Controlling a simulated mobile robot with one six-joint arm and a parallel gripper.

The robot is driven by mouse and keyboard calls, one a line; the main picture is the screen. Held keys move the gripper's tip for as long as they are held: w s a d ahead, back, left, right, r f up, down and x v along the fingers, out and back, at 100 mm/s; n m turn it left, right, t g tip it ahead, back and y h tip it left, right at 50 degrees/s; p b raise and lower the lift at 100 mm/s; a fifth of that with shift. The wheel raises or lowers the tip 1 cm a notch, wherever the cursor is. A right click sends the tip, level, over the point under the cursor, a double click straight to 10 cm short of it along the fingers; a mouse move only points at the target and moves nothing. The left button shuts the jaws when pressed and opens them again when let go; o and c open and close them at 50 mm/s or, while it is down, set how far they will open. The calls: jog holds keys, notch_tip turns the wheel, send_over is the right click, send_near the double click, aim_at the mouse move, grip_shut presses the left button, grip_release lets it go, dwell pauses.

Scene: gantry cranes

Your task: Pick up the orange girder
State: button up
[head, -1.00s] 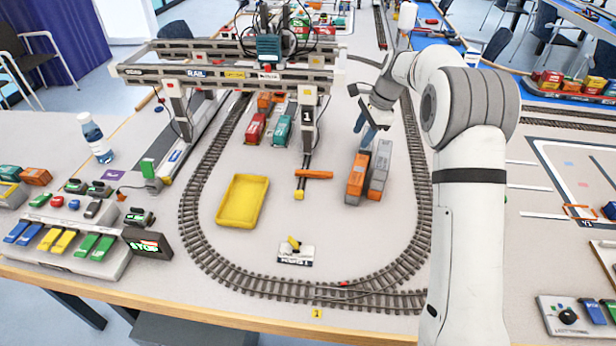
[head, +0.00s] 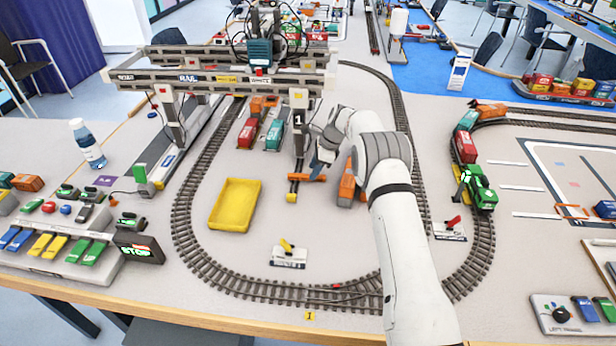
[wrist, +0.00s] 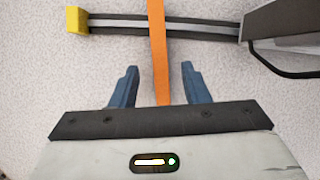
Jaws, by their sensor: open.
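The orange girder (head: 304,177) is a thin bar lying across the dark rail strip (head: 294,186) below the crane leg marked 1. My gripper (head: 317,164) is at the girder's right part in the head view, with its blue fingers pointing down. In the wrist view the girder (wrist: 158,35) runs straight up the picture, between the two spread fingers (wrist: 159,72). A gap shows on each side of it. The girder's near end is hidden behind my gripper body. I cannot tell the exact height of the fingertips over it.
The gantry crane (head: 225,80) stands just behind and left of my gripper. A yellow tray (head: 235,207) lies at the left. Train track (head: 184,225) loops around them.

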aim_at(306, 178)
jog(key=x, duration=0.2)
jog(key=shift+a+f, duration=0.15)
jog(key=shift+f, duration=0.1)
jog(key=shift+c, duration=0.3)
grip_shut()
